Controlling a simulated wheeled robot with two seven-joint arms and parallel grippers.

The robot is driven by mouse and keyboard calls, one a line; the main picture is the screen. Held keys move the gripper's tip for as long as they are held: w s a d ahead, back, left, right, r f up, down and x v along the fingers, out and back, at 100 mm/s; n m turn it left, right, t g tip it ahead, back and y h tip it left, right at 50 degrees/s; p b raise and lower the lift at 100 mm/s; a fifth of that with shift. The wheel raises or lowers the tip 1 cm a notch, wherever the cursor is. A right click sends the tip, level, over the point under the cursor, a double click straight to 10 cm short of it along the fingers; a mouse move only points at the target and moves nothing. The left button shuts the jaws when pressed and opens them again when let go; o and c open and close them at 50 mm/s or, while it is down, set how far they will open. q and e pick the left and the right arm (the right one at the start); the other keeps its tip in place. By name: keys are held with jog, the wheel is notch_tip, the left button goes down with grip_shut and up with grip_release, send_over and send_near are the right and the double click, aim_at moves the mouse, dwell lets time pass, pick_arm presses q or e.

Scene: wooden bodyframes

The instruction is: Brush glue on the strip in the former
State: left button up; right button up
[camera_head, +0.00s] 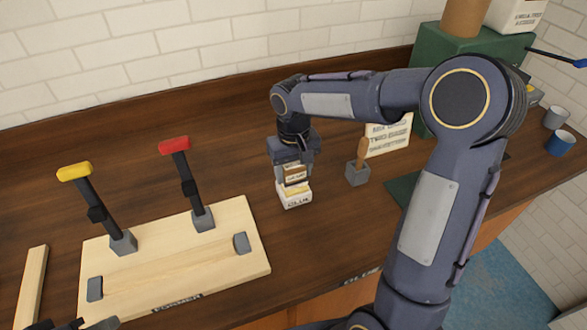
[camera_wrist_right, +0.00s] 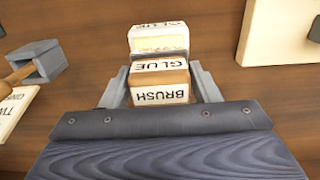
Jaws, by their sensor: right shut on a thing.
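The former (camera_head: 255,262) is a pale wooden board at the lower left in the head view. A thin wooden strip (camera_head: 170,268) appears to lie along it between two grey end blocks. Two clamps stand on the board, one with a yellow handle (camera_head: 75,171), one with a red handle (camera_head: 174,145). My right gripper (camera_head: 294,170) is shut on the brush (camera_wrist_right: 160,97), whose label faces the wrist camera. The brush is at the white glue pot (camera_head: 296,201); its bristles are hidden. The pot also shows in the wrist view (camera_wrist_right: 158,32). My left gripper (camera_head: 62,325) barely shows at the bottom edge.
A grey holder (camera_head: 357,174) with a wooden-handled tool stands right of the glue pot, before a lettered card (camera_head: 390,136). A loose wooden piece (camera_head: 31,285) lies left of the former. A green box (camera_head: 465,60) and two cups are at the right. Bench between pot and former is clear.

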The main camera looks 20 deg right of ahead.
aim_at(294, 165)
jog(key=shift+r+p, duration=2.35)
jog(key=shift+r, duration=0.95)
jog(key=shift+f, duration=0.1)
